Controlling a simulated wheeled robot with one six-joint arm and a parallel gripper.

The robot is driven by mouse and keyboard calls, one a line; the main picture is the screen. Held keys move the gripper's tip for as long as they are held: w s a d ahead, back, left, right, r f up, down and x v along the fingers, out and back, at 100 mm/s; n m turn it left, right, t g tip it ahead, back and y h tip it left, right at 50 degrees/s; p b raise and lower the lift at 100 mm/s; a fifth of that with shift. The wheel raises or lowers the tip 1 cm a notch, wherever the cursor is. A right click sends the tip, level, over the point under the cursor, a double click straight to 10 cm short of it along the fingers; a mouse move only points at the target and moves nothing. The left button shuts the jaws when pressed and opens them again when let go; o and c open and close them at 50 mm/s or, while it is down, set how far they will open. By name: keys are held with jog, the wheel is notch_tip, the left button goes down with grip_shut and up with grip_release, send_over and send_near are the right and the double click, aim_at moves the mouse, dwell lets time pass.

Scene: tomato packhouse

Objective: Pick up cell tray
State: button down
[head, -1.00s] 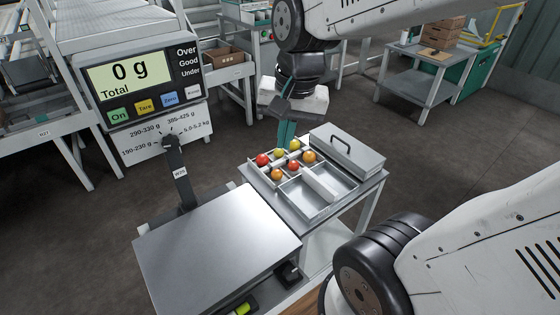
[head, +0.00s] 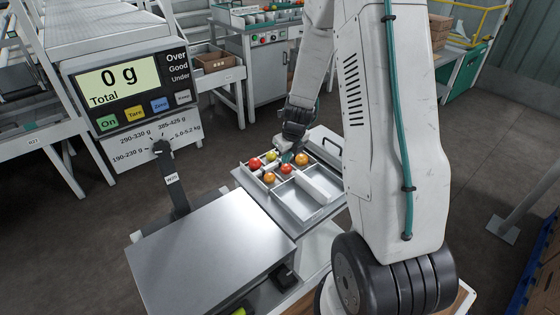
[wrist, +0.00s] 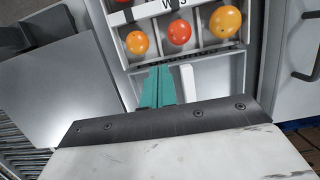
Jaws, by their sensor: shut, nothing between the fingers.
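The cell tray (head: 292,201) is a grey metal tray on a small stand right of the scale. Its far cells hold several red, orange and yellow tomatoes, and its near compartments are empty. A white bar (head: 318,184) runs along between the near compartments. In the wrist view the tray (wrist: 216,74) lies below my gripper, with the white bar (wrist: 187,83) just right of the fingers. My gripper (head: 287,157) has teal fingers, shut and empty, at the tray among the tomatoes in the head view. In the wrist view the fingers (wrist: 157,86) overlap an empty compartment; contact cannot be told.
The scale's bare steel platform (head: 208,250) stands left of the tray; its display (head: 120,84) reads 0 g. A grey lidded box with a black handle (head: 331,145) sits right behind the tray, partly hidden by my arm. Open floor lies to the left.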

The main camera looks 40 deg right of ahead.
aim_at(274, 172)
jog(key=x, duration=0.9)
jog(key=shift+w+a+f, duration=0.1)
jog(key=shift+w, duration=1.9)
